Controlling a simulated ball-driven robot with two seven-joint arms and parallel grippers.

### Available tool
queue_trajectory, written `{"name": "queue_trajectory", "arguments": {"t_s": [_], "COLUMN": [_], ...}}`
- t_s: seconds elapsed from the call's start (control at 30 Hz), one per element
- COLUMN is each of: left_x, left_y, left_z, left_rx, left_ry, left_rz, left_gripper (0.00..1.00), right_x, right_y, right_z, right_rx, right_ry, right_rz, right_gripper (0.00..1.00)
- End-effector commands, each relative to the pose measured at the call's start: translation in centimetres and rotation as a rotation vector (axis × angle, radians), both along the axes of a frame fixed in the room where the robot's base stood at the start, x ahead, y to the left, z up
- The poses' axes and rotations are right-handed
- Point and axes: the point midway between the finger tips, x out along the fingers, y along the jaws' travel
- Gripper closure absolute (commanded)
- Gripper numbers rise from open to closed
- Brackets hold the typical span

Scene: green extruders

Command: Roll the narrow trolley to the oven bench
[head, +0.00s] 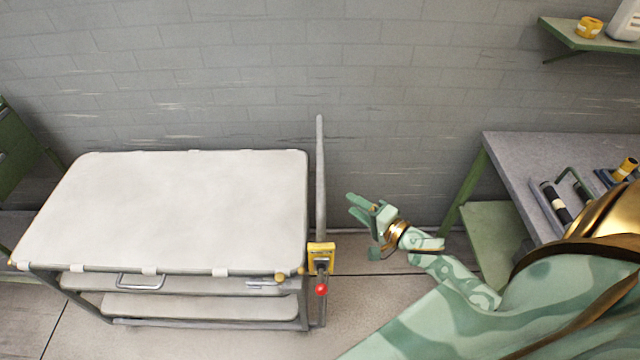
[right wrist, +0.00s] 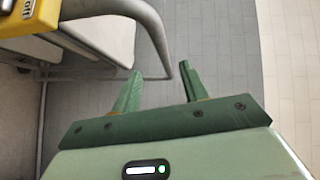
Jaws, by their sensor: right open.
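The trolley (head: 180,210) stands against the grey brick wall at the left of the head view. It has a pale padded top, lower shelves and a grey upright push bar (head: 320,180) at its right end. A yellow box (head: 320,257) with a red knob (head: 321,290) sits low on that bar. My right gripper (head: 356,205) is open and empty, to the right of the bar and apart from it. In the right wrist view, the open fingers (right wrist: 160,82) show near the grey curved bar (right wrist: 155,30), with the yellow box (right wrist: 28,14) at upper left. My left gripper is not in view.
A grey-topped bench with green legs (head: 520,150) stands at the right, with several tools on it. A green wall shelf (head: 585,38) hangs above it. Green furniture (head: 15,150) stands at the far left. Bare floor (head: 365,265) lies between trolley and bench.

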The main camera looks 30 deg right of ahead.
Motion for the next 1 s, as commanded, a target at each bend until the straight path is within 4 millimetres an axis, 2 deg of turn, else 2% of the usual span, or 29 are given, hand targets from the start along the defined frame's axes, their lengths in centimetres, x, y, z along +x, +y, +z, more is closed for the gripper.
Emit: {"name": "queue_trajectory", "arguments": {"t_s": [0.1,0.3,0.5,0.7,0.97,1.0], "left_x": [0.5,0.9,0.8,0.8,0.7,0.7], "left_y": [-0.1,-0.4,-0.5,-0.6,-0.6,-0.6], "left_z": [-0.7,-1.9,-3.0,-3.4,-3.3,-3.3], "left_rx": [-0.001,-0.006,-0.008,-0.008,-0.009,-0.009], "left_ry": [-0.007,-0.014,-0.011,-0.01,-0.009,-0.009], "left_rz": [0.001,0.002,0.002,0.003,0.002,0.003], "left_gripper": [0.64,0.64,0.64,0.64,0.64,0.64], "right_x": [3.1,8.0,11.4,12.8,12.8,12.8], "right_y": [0.7,1.8,2.6,2.9,3.0,3.0], "right_z": [-0.5,-1.3,-1.9,-2.0,-1.9,-1.9], "right_rx": [0.001,-0.002,-0.001,-0.003,-0.003,-0.003], "right_ry": [-0.003,-0.002,0.001,0.002,0.001,0.001], "right_rz": [-0.001,-0.001,-0.001,-0.001,-0.001,-0.001], "right_gripper": [0.56,0.56,0.56,0.56,0.56,0.67]}}
